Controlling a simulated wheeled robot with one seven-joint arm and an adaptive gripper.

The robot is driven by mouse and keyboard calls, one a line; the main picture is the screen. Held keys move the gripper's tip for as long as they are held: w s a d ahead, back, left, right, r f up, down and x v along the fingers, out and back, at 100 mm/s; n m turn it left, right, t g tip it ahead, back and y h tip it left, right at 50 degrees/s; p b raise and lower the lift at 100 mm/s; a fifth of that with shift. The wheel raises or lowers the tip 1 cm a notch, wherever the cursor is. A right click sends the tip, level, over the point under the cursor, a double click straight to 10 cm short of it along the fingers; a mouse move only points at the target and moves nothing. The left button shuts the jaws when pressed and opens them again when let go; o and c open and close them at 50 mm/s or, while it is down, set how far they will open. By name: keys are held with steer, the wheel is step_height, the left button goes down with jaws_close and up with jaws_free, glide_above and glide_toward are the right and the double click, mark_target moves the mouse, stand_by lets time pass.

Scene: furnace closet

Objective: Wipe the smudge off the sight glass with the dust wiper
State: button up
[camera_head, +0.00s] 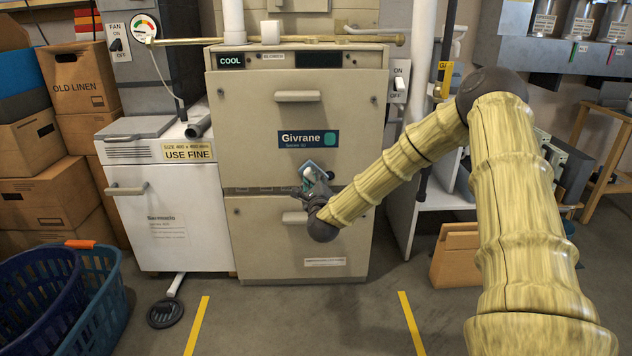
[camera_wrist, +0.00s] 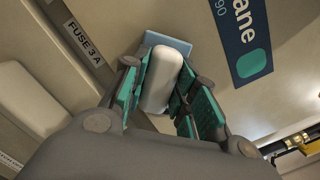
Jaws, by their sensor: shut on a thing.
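The dust wiper (camera_head: 317,165) has a light blue pad and a pale rounded handle; the handle shows large in the wrist view (camera_wrist: 160,80). My gripper (camera_head: 312,180) is shut on the handle, with its green finger pads on both sides of it in the wrist view (camera_wrist: 165,90). The wiper is at the front of the beige Givrane furnace (camera_head: 347,100), below the name plate and near the seam between the upper and lower panels. I cannot tell whether the pad touches the panel. I see neither the sight glass nor the smudge; the wiper and gripper cover part of the panel.
A handle (camera_head: 297,96) juts from the upper panel, and another (camera_head: 294,218) from the lower one. A white cabinet (camera_head: 165,220) stands left, with blue baskets (camera_head: 100,290) before it. A cardboard box (camera_head: 455,256) is at right. The floor before the furnace is clear.

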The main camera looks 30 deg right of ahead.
steer(key=shift+d+r, duration=0.1)
steer(key=shift+d, duration=0.05)
steer(key=shift+s+d, duration=0.2)
steer(key=shift+d, duration=0.2)
steer(key=shift+s+d+p, duration=0.3)
steer(key=shift+s+d, duration=0.25)
steer(key=shift+d, duration=0.3)
steer(key=shift+s+d+p, duration=0.3)
steer(key=shift+s+d, duration=0.25)
steer(key=shift+d, duration=0.25)
steer(key=shift+s+d+p, duration=0.3)
steer(key=shift+s+d, duration=0.25)
steer(key=shift+d, duration=0.3)
steer(key=shift+s+d+p, duration=0.3)
steer(key=shift+s+d, duration=0.1)
steer(key=shift+d, duration=0.4)
steer(key=shift+s+d+p, duration=0.25)
steer(key=shift+s+d, duration=0.15)
steer(key=shift+d, duration=0.4)
steer(key=shift+s, duration=0.15)
